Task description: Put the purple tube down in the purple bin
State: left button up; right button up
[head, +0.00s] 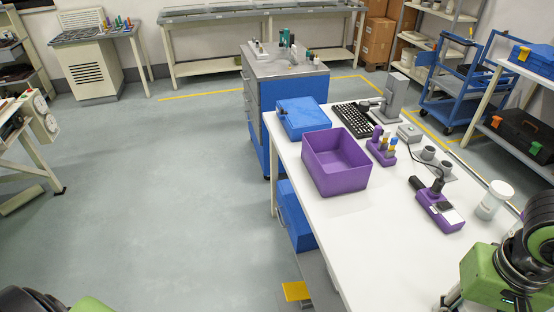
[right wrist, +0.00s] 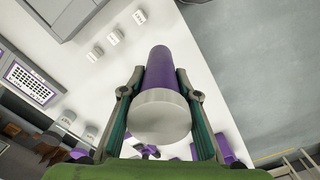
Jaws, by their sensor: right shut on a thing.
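The purple bin (head: 321,178) stands on the white table in the head view, near its left edge. It is open at the top and its visible floor is empty. In the right wrist view my right gripper (right wrist: 163,90) is shut on the purple tube (right wrist: 170,68), with its pale grey end (right wrist: 162,118) towards the camera. In the head view green and black parts of my right arm show at the lower right, right of and nearer than the bin; the tube cannot be made out there. Only a bit of my left arm shows at the bottom left; its fingers are out of view.
Behind the bin are a blue box (head: 301,116) and a black keyboard (head: 352,119). To its right are a purple rack (head: 381,155) with small tubes, a purple device (head: 436,212) and a white-lidded jar (head: 494,200). The table (head: 375,235) is bare in front of the bin.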

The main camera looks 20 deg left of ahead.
aim_at(332, 171)
jog(key=i+j+u, duration=0.25)
jog(key=i+j, duration=0.35)
jog(key=i+j+u, duration=0.3)
jog(key=i+j, duration=0.35)
